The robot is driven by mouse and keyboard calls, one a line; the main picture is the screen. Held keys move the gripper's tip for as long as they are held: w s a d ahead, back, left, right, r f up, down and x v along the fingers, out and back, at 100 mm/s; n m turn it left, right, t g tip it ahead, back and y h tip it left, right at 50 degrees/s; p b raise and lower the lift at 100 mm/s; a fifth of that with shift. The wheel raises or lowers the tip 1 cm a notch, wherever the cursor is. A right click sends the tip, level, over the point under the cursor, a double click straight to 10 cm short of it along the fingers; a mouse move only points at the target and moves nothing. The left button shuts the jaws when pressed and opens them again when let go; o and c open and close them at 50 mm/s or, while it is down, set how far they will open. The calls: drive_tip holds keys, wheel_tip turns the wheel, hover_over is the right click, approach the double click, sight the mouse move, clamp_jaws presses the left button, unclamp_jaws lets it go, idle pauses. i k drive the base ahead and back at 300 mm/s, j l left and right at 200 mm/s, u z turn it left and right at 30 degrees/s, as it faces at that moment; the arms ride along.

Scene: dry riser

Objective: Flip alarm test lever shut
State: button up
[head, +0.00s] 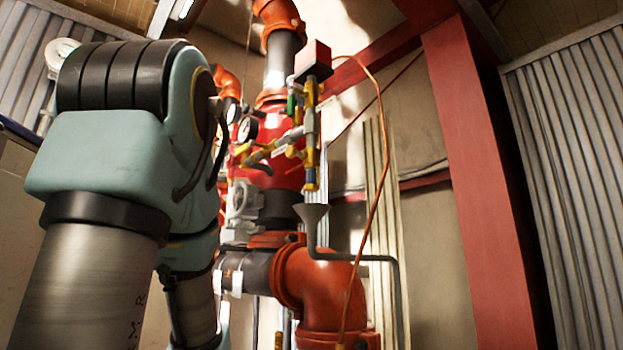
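The red riser valve (285,165) stands upright in the middle of the head view. Brass and grey trim piping (310,125) runs down its front right side. A small green part (292,104), perhaps a valve handle, sits high on this piping. A yellow part (242,149) and a dark curved lever-like part (258,166) show at its lower left. I cannot tell which of these is the alarm test lever or whether it is open or shut. My arm fills the left side and covers the valve's left edge. My gripper is not visible.
A pressure gauge (247,128) sits left of the trim piping, and a red box (313,58) tops it. A grey funnel drain (311,214) stands below, above an orange elbow pipe (322,290). An orange cable (375,205) hangs to the right. A red steel column (477,190) stands further right.

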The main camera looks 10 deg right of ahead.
sight(245, 147)
drive_tip(key=l+u, duration=0.1)
drive_tip(key=u, duration=0.35)
drive_tip(key=k+l+u, duration=0.1)
drive_tip(key=u, duration=0.35)
drive_tip(key=l+u, duration=0.1)
drive_tip(key=u, duration=0.35)
drive_tip(key=k+u, duration=0.1)
drive_tip(key=u, duration=0.35)
